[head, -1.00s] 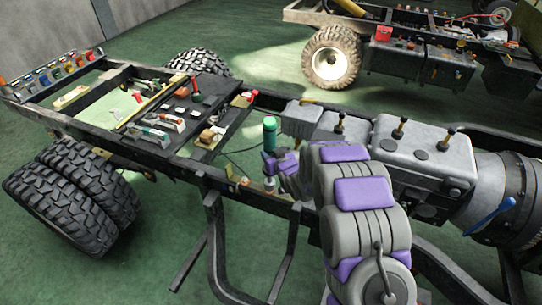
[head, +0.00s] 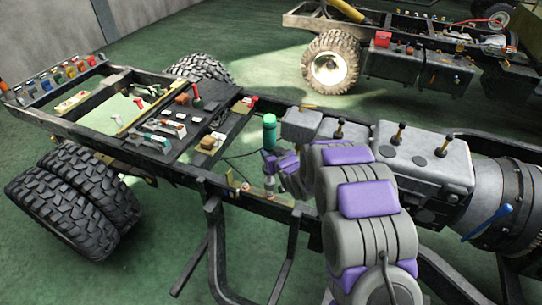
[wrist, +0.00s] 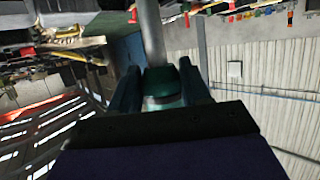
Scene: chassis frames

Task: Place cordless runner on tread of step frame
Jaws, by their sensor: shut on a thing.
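The cordless runner appears to be the upright tool with a green cylindrical body (head: 269,133) in the head view, with a thinner grey part below it. My gripper (head: 270,162) is shut on it, beside the chassis rail. In the wrist view the green body (wrist: 163,88) sits between my two dark fingers, and a grey shaft extends beyond it. The step frame seems to be the dark bent-tube frame (head: 214,250) hanging below the near side of the chassis, left of my arm. I cannot make out a distinct tread surface. The runner is above and right of this frame in the picture.
A dark deck (head: 172,118) on the chassis carries several hand tools. A rack (head: 50,82) of coloured parts is at the far left. Paired tyres (head: 75,205) stand near left. Grey housings (head: 420,155) lie right of my arm. Green floor is open in front.

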